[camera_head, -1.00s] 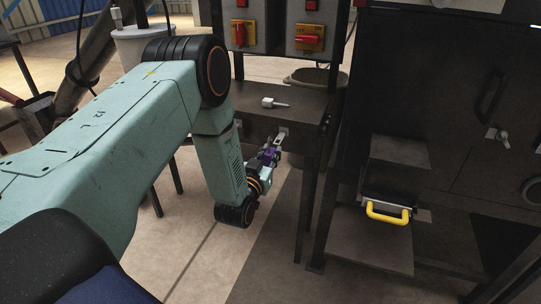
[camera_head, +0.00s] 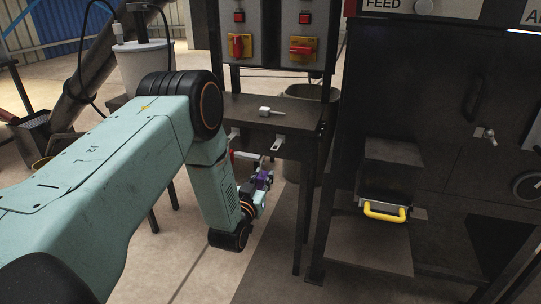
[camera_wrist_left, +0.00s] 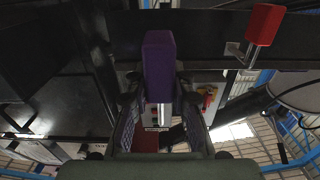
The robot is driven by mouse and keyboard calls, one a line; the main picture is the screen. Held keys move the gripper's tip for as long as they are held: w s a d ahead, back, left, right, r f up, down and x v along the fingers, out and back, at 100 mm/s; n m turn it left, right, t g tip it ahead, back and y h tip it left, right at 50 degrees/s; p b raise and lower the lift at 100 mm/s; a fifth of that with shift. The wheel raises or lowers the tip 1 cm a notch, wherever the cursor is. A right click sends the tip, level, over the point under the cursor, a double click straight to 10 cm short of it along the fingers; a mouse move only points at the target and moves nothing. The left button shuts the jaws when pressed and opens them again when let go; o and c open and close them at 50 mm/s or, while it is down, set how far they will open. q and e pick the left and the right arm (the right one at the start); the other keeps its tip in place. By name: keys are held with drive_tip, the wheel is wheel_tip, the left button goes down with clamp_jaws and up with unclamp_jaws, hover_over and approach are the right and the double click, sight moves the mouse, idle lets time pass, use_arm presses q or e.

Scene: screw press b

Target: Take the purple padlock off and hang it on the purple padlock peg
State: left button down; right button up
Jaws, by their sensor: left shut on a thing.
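My left gripper (camera_head: 261,184) is shut on the purple padlock (camera_head: 265,175), low in front of the small dark table. In the left wrist view, the purple padlock (camera_wrist_left: 158,66) stands between the two fingers of my left gripper (camera_wrist_left: 158,105), its block face toward the camera. A pale metal bracket (camera_head: 278,142) hangs on the table's front edge, above the padlock and apart from it in the head view. A second pale bracket (camera_head: 234,134) is to its left. I cannot tell which is the purple padlock peg. My right gripper is not in view.
A white-headed tool (camera_head: 270,112) lies on the table (camera_head: 238,106). Switch boxes with red handles (camera_head: 238,46) stand behind. A dark cabinet with a yellow handle (camera_head: 385,215) is at right.

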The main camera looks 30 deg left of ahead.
use_arm(q)
drive_tip(key=shift+w+f, duration=0.15)
drive_tip(key=shift+w+a+b, duration=0.1)
drive_tip(key=shift+w+b, duration=0.25)
drive_tip(key=shift+w, duration=0.1)
drive_tip(key=w+b, duration=0.1)
drive_tip(key=w, duration=0.1)
drive_tip(key=w+a+b, duration=0.1)
drive_tip(key=w, duration=0.1)
drive_tip(key=shift+w, duration=0.25)
idle(0.8)
drive_tip(key=shift+w, duration=0.15)
drive_tip(key=shift+w+a+b, duration=0.25)
drive_tip(key=shift+w+b, duration=0.6)
drive_tip(key=shift+w, duration=0.45)
